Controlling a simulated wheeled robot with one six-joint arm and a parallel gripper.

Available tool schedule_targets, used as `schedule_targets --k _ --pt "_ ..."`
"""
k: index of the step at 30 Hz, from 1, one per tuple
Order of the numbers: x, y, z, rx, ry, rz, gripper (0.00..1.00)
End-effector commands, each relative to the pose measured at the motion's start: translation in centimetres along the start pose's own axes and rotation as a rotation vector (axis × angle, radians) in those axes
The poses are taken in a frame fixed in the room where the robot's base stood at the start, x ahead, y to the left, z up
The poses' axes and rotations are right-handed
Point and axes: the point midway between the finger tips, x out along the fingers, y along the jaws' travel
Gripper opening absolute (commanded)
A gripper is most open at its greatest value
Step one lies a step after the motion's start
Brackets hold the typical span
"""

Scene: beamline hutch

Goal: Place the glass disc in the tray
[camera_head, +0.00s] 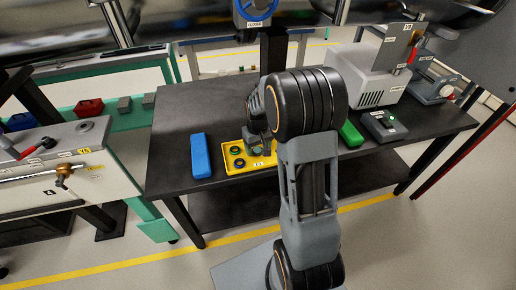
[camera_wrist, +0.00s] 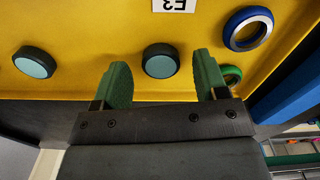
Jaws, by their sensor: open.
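The yellow tray (camera_head: 231,170) sits on the dark table, and its yellow floor (camera_wrist: 95,30) fills most of the wrist view. A dark-rimmed disc with a pale teal face (camera_wrist: 160,60) appears between my fingertips in the wrist view. A similar disc (camera_wrist: 35,62) lies to its left. A blue ring-shaped piece (camera_wrist: 248,28) and a green-rimmed one (camera_wrist: 232,75) are at the right, the green one partly hidden by a finger. I cannot tell which piece is the glass disc. My gripper (camera_wrist: 162,68) is open over the tray, its green fingers apart, holding nothing visible.
A blue block (camera_head: 201,156) lies left of the tray, and a green block (camera_head: 351,134) lies right of it. A small grey device (camera_head: 383,126) and a larger grey machine (camera_head: 368,75) stand farther right. The tabletop's left end is clear.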

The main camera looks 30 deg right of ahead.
Motion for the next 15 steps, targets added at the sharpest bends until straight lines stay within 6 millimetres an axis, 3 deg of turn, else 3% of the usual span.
schedule_targets --k 9,15 --pt "-6.3 0.0 -0.1 0.0 0.005 0.001 0.67" --pt "-9.3 0.0 0.0 0.0 0.003 0.001 0.67"
